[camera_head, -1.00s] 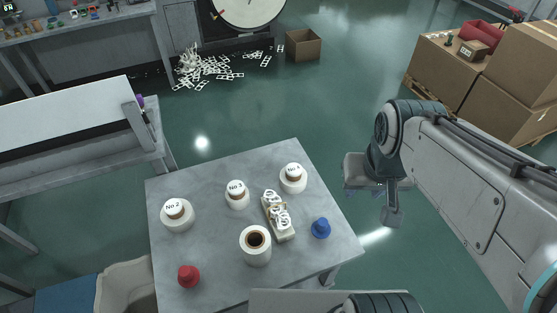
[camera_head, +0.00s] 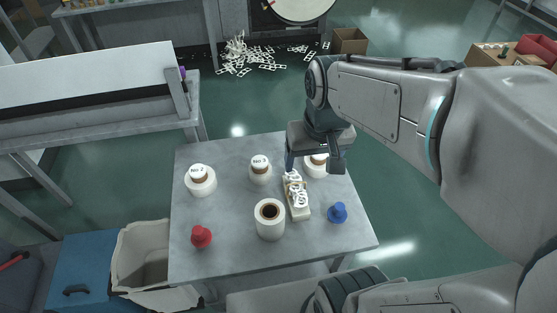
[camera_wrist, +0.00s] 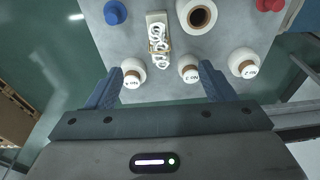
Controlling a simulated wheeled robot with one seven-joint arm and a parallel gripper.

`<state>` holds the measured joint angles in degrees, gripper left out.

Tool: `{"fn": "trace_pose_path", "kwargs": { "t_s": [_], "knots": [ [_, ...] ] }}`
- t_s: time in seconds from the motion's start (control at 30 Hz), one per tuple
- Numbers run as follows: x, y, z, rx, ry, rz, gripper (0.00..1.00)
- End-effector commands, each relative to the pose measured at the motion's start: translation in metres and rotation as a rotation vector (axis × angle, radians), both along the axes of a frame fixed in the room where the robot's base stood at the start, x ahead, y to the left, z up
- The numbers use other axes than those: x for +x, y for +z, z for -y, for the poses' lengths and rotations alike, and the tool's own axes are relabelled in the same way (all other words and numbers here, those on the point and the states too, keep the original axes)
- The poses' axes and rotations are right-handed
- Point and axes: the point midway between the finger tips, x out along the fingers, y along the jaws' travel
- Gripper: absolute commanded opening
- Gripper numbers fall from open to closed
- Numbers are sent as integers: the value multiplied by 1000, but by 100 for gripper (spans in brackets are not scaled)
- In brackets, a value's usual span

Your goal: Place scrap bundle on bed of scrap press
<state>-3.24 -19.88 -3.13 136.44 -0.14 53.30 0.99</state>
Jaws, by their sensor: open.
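What looks like the scrap bundle (camera_head: 297,197), several white rings tied together on a long pale block, lies on the grey table (camera_head: 220,240). It also shows in the wrist view (camera_wrist: 158,42), ahead of the fingers. My gripper (camera_head: 313,168) is open and empty above the table's far right part, over a labelled white roll (camera_head: 317,168) that it partly hides. In the wrist view my gripper (camera_wrist: 163,80) has its blue fingers wide apart, with the bundle beyond their tips. I cannot tell which thing is the scrap press or see its bed.
White rolls labelled No 2 (camera_head: 201,182) and No 3 (camera_head: 260,171), an open-topped roll (camera_head: 270,220), a red knob (camera_head: 201,237) and a blue knob (camera_head: 338,212) stand around the bundle. A pale bin (camera_head: 140,265) stands left. Loose white scrap (camera_head: 245,55) lies on the floor behind.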

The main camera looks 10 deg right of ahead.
Motion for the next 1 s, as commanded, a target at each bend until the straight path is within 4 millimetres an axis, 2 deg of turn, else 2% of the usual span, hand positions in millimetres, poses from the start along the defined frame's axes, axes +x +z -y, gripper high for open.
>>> {"fn": "trace_pose_path", "kwargs": {
  "t_s": [0.03, 0.1, 0.3, 0.4, 0.57, 0.8, 1.0],
  "knots": [
    [15, -26, -1, 2, 4, -30, 76],
    [33, -44, -2, 3, 6, -65, 76],
    [75, -86, -7, -7, 13, -142, 76],
    [87, -98, -8, -14, 14, -164, 76],
    [95, -112, -8, -19, 12, -179, 76],
    [94, -158, -8, -19, 12, -183, 76],
    [94, -184, -8, -19, 13, -179, 76]
  ]
}}
